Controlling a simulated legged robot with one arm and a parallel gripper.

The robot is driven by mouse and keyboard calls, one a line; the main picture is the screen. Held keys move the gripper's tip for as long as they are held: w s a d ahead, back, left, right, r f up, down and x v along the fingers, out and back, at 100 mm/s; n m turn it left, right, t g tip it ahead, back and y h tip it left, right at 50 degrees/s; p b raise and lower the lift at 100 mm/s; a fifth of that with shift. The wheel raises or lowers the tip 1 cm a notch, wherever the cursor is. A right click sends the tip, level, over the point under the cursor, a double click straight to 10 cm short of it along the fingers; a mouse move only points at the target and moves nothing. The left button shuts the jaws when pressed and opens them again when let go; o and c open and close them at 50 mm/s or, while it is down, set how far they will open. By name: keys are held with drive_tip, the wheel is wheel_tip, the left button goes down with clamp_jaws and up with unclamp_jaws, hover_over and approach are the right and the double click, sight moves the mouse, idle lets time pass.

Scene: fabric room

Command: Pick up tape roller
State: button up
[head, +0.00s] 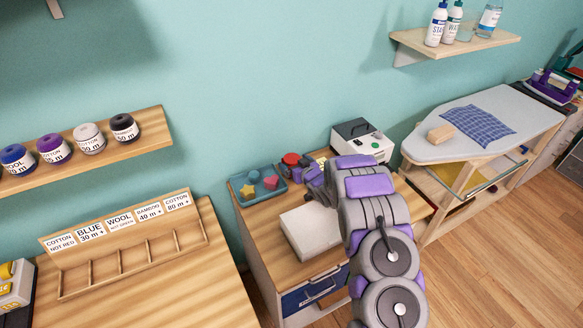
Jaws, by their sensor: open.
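My gripper (305,173) is in the head view, over the back of the small wooden cabinet, with its fingers open. A small red rounded object (291,159) sits just beyond the fingertips, partly hidden by them. I cannot tell whether it is the tape roller or whether the fingers touch it. No other thing is clearly a tape roller. My arm hides part of the cabinet top.
A teal tray (239,192) with small coloured shapes lies left of my gripper. A white-and-black machine (362,141) stands behind right. A pale box (312,231) lies in front. An ironing board (437,152) is at right; a wooden sorter (125,245) stands left.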

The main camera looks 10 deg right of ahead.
sight(290, 157)
drive_tip(key=shift+b+x, duration=0.55)
drive_tip(key=shift+x, duration=1.85)
drive_tip(key=shift+c, duration=0.4)
drive_tip(key=c, duration=1)
